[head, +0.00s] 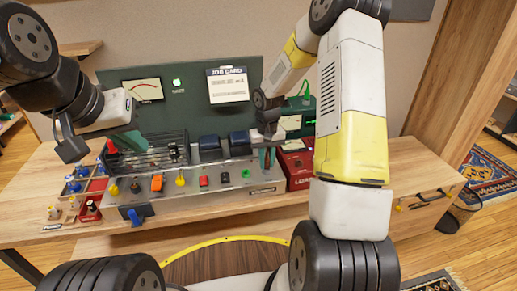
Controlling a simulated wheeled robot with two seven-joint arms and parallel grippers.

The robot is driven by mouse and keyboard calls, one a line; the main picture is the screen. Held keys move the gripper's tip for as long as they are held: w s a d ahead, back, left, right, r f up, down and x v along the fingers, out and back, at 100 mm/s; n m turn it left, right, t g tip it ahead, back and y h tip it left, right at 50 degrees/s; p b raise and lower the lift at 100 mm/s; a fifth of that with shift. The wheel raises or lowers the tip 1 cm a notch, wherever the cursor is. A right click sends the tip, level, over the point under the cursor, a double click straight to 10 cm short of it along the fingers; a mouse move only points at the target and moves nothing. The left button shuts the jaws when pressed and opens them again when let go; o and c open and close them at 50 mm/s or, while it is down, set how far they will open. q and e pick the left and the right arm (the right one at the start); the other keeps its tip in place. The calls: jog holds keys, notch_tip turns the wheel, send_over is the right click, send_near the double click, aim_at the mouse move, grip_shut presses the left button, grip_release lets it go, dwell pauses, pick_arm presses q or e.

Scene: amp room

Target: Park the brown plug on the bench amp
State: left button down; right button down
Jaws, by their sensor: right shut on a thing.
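My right gripper (268,136) is over the right part of the sloped grey panel (235,178), left of a red box (299,184). It is shut on a small dark thing (267,158), which looks like the brown plug; its colour is hard to tell. My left gripper (70,148) hangs at the left above the parts tray, and its finger opening is unclear. A green upright panel (180,92) with a meter stands at the back. I cannot tell for sure which unit is the bench amp.
Coloured plugs and knobs line the grey panel. A compartment tray (68,202) with small parts sits at the left. A job card (228,85) hangs on the green panel. A green unit (308,108) stands behind the red box. The bench front (70,231) has bare wood.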

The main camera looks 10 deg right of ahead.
jog(key=shift+f, duration=0.1)
jog(key=c, duration=1.2)
grip_release()
notch_tip(320, 180, up, 8)
jog(key=shift+f, duration=0.1)
